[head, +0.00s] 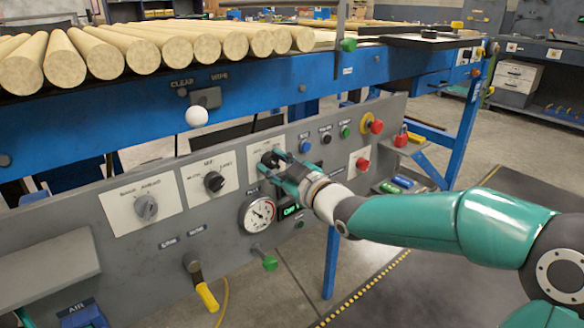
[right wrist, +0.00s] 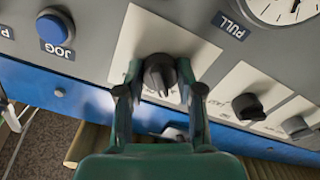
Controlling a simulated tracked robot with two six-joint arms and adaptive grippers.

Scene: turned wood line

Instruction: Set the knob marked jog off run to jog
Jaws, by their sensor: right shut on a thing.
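A black knob (head: 268,159) sits on a white plate (head: 257,151) on the grey control panel. In the right wrist view the same knob (right wrist: 158,74) stands between the two fingers of my right gripper (right wrist: 158,90), with its ridge running roughly up and down the picture. My right gripper (head: 279,166) is shut on this knob in the head view and hides part of the plate. The plate's lettering is too small or covered to read, so I cannot tell the knob's setting. My left gripper is not in view.
Left of it sit another black knob (head: 214,182) and a grey knob (head: 146,208). A gauge (head: 257,213) is just below. A blue button (head: 305,146), labelled JOG in the wrist view (right wrist: 54,32), and a red emergency button (head: 376,126) are right. Wooden rods (head: 145,50) lie above.

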